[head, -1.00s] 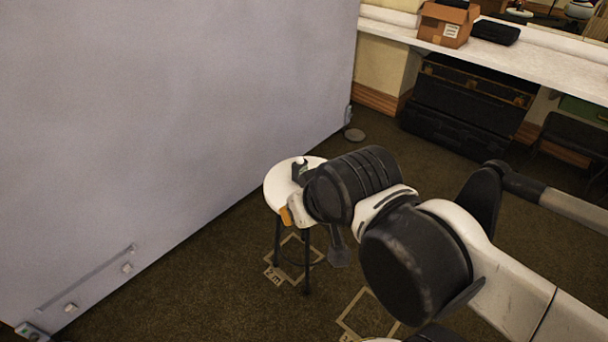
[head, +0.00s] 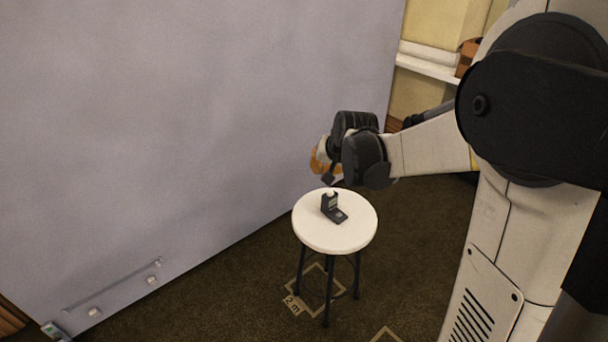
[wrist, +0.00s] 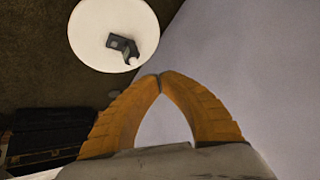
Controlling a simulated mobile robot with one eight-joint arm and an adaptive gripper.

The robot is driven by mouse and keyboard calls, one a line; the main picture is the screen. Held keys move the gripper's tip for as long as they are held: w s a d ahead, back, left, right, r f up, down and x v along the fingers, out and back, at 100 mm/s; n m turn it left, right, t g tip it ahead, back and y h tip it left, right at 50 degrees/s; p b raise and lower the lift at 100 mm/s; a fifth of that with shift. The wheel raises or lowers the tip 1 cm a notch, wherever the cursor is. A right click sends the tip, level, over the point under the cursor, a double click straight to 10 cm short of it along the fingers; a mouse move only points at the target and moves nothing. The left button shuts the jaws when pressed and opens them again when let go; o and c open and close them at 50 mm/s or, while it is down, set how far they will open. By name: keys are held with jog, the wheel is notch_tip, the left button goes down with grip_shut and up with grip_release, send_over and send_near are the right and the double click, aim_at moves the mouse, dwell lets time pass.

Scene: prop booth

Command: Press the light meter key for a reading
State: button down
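The light meter (head: 333,206) is a small dark device with an upright body, a pale dome on top and a flat foot. It stands on a round white stool (head: 318,238). In the wrist view the light meter (wrist: 121,46) lies beyond the fingertips, on the white stool top (wrist: 88,30). My gripper (head: 322,170) is above and behind the stool in the head view, apart from the meter. Its orange fingers (wrist: 160,76) meet at the tips in the wrist view, with nothing held. The key is too small to make out.
A large pale grey wall panel (head: 190,110) stands close to the left of the stool. A floor mark reading "2 m" (head: 292,305) is under the stool. A dark case (wrist: 55,130) sits at the lower left in the wrist view. Open carpet lies around the stool.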

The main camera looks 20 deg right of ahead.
jog(key=w+d+f+m, duration=0.2)
jog(key=w+d+f, duration=0.4)
jog(key=w+f, duration=0.15)
jog(key=m+p, duration=0.1)
jog(key=m, duration=0.1)
send_over(339, 215)
jog(key=w, duration=0.1)
notch_tip(339, 215, down, 11)
jog(key=shift+w+f, duration=0.15)
jog(key=shift+f, duration=0.15)
notch_tip(339, 215, down, 6)
jog(key=b, duration=0.3)
jog(key=shift+f, duration=1.4)
jog(key=shift+f, duration=0.15)
jog(key=shift+f, duration=0.25)
